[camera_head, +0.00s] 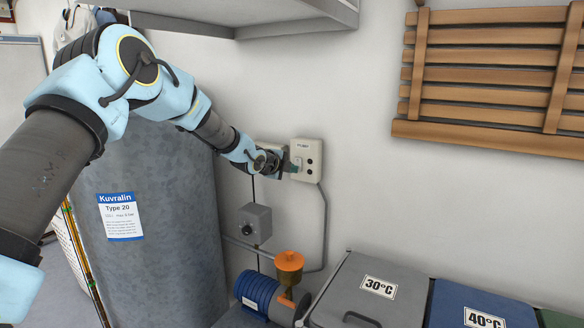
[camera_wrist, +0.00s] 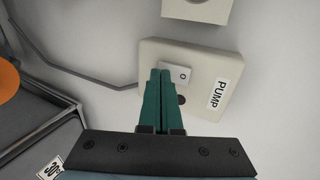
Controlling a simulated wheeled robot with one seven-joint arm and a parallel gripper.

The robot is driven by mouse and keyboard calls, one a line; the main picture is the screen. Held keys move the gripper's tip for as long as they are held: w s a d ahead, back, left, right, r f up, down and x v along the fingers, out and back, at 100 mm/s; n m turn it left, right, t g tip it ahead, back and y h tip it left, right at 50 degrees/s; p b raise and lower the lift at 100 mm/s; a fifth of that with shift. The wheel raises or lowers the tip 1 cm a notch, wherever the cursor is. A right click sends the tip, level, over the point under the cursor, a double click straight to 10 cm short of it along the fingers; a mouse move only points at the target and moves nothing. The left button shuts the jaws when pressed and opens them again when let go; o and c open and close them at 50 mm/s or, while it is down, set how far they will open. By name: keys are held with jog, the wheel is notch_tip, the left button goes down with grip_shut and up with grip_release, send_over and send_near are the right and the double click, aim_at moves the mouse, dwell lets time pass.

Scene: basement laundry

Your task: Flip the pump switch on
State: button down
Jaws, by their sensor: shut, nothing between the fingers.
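The pump switch box (camera_head: 308,150) is a cream wall box with a "PUMP" label, right of my arm in the head view. In the wrist view the box (camera_wrist: 205,58) fills the middle, with its label at the right. Its white rocker switch (camera_wrist: 182,74) shows an "O" mark; part of it is hidden behind my fingers. My gripper (camera_wrist: 160,73) has teal fingers pressed together and empty, with the tips over or against the rocker's left part. I cannot tell whether they touch it. In the head view my gripper (camera_head: 294,163) covers the box's left side.
Below are a grey conduit box (camera_head: 255,223), a blue pump (camera_head: 262,292) with an orange cup (camera_head: 289,262), and lidded bins (camera_head: 365,290). A grey tank (camera_head: 165,220) stands left. A shelf (camera_head: 260,20) overhangs above. A second cream box (camera_wrist: 197,8) sits beside the switch box.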

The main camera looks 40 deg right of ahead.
jog(key=shift+f, duration=0.1)
jog(key=shift+d+f+b, duration=0.2)
jog(key=shift+f+b, duration=0.15)
jog(key=shift+b, duration=0.9)
jog(key=shift+r+p, duration=0.35)
jog(key=shift+p, duration=0.1)
jog(key=shift+r, duration=0.1)
jog(key=shift+r+p, duration=0.4)
jog(key=shift+r, duration=0.4)
jog(key=shift+f, duration=0.1)
